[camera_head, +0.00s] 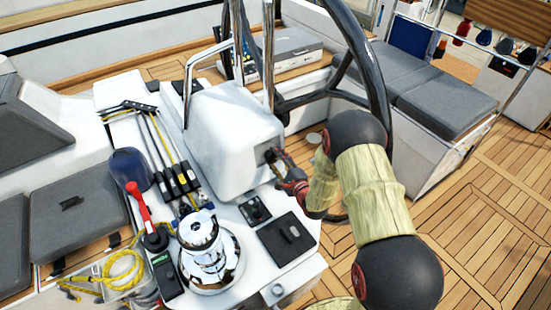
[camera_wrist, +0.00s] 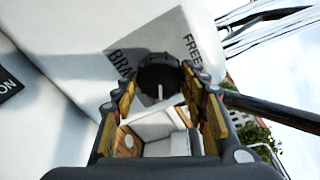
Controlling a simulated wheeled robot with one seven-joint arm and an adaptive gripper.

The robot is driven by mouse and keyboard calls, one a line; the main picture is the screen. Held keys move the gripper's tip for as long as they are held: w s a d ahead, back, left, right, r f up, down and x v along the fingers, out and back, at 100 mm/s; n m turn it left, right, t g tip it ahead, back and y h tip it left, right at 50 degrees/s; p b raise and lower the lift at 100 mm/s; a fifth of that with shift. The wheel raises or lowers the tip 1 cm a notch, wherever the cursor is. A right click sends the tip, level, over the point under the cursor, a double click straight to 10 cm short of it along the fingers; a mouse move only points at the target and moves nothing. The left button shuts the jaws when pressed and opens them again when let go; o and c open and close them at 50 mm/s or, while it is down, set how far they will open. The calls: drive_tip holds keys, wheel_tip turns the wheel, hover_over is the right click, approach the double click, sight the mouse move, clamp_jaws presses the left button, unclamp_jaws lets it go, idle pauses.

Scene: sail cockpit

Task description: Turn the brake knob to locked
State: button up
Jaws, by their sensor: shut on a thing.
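The brake knob (camera_wrist: 158,72) is a round black knob on a grey label plate (camera_wrist: 178,40) on the white pedestal. The plate reads "FREE" at the upper right and "BRA..." at the left; the rest is hidden. A short white mark on the knob points down in the wrist view. My gripper (camera_wrist: 160,82) is shut on the knob, with one yellow-padded finger on each side. In the head view my gripper (camera_head: 275,160) meets the right face of the pedestal (camera_head: 225,115), and the knob is mostly hidden there.
The steering wheel (camera_head: 372,75) rises close behind my arm. A chrome winch (camera_head: 210,250), a red-handled lever (camera_head: 138,203) and several rope clutches (camera_head: 180,180) sit left of my gripper. A small panel (camera_head: 255,210) lies below it. Open teak deck (camera_head: 480,220) lies to the right.

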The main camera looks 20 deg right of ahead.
drive_tip(key=shift+f+m, duration=0.1)
drive_tip(key=shift+m, duration=0.4)
drive_tip(key=o, duration=1.1)
drive_tip(key=v, duration=1.2)
